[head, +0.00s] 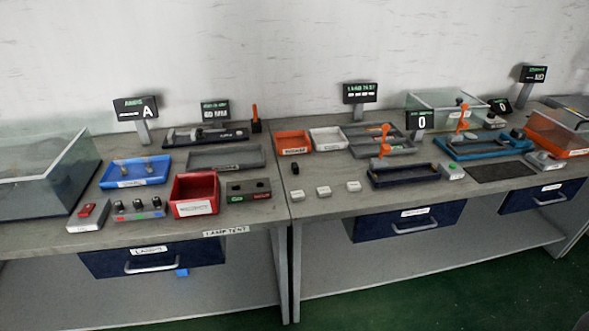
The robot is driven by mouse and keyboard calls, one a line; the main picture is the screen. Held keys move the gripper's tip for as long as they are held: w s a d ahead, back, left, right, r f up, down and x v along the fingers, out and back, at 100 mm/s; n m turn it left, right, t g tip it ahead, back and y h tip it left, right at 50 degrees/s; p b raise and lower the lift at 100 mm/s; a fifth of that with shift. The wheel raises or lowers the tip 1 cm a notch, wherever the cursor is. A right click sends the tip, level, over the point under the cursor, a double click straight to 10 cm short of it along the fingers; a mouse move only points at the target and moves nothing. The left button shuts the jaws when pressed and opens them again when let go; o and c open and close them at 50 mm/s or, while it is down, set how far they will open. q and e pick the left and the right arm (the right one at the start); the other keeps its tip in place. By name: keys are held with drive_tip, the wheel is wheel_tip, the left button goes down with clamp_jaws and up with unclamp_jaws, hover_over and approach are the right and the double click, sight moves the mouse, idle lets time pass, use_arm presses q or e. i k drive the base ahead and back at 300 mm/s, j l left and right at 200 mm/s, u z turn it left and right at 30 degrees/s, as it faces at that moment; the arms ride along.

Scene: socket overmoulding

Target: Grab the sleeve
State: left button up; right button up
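A small black cylindrical piece (295,168) sits on the grey bench top, in front of the orange tray and behind the small white blocks. It may be the sleeve, but it is too small to tell for sure. Nothing touches it. Neither of my grippers shows in the head view.
An orange tray (293,151) and a white tray (328,147) stand behind it. Small white blocks (323,191) lie near the front edge. A red bin (194,209) stands left, a dark blue tray fixture (404,183) right. Blue drawers (382,226) hang below the top.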

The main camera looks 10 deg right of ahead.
sight(294, 167)
drive_tip(key=i+j, duration=0.2)
drive_tip(key=j, duration=0.2)
drive_tip(key=i+j, duration=0.25)
drive_tip(key=j, duration=0.15)
drive_tip(key=i+j, duration=0.2)
drive_tip(key=j, duration=0.2)
drive_tip(key=i+j, duration=0.25)
drive_tip(key=j, duration=0.15)
drive_tip(key=z, duration=2.2)
